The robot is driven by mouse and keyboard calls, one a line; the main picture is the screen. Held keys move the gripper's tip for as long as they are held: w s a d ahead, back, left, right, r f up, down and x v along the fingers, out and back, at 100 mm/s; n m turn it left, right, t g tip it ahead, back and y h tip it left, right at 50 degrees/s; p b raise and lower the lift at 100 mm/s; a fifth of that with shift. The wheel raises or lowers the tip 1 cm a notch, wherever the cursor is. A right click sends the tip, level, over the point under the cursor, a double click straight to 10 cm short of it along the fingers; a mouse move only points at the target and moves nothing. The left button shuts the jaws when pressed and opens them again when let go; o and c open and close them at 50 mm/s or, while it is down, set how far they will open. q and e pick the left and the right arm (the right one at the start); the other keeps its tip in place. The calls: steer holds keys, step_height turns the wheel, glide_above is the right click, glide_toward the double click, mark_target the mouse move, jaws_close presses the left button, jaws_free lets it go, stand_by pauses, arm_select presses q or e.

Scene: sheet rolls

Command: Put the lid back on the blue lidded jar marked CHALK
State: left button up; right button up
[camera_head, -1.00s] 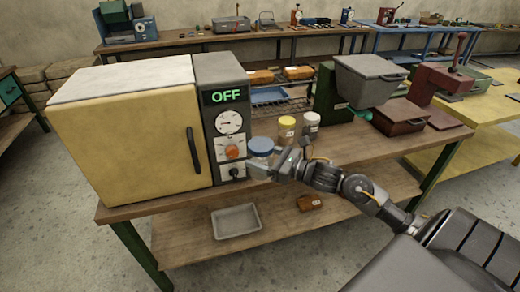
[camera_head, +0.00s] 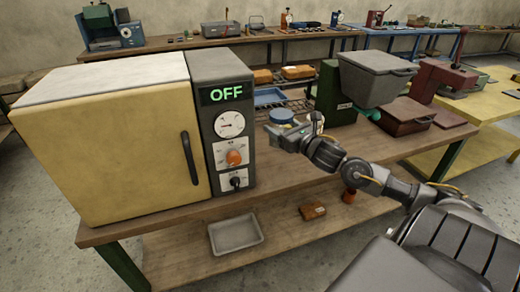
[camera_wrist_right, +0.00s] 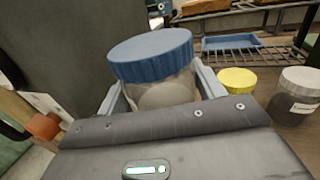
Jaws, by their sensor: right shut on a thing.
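A clear jar with a ribbed blue lid (camera_wrist_right: 150,50) is between the fingers of my right gripper (camera_wrist_right: 160,95) in the right wrist view. The fingers lie on both sides of the jar's body (camera_wrist_right: 168,92), just under the lid, and something pale shows inside. The lid looks to sit on the jar's mouth. No CHALK marking can be read on it. In the head view the blue lid (camera_head: 281,116) shows just beyond my right gripper (camera_head: 272,132), which hides most of the jar. My left gripper is not in view.
A jar with a yellow lid (camera_wrist_right: 237,80) and a labelled jar with a white lid (camera_wrist_right: 300,80) stand to the right in the wrist view. The yellow oven (camera_head: 110,140) with its control panel (camera_head: 228,125) is at left. A blue tray (camera_head: 270,96) lies behind.

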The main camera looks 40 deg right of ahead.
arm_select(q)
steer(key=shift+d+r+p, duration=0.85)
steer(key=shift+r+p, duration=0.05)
arm_select(e)
steer(key=w+d+f, duration=0.2)
steer(key=w+f, duration=0.7)
steer(key=w, duration=0.4)
steer(key=shift+d+f, duration=0.15)
steer(key=shift+d, duration=0.25)
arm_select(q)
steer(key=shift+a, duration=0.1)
arm_select(e)
steer(key=shift+w, duration=0.1)
step_height(320, 180, down, 3)
steer(key=shift+w+p, duration=0.15)
steer(key=shift+p, duration=0.3)
steer(key=shift+f, duration=0.25)
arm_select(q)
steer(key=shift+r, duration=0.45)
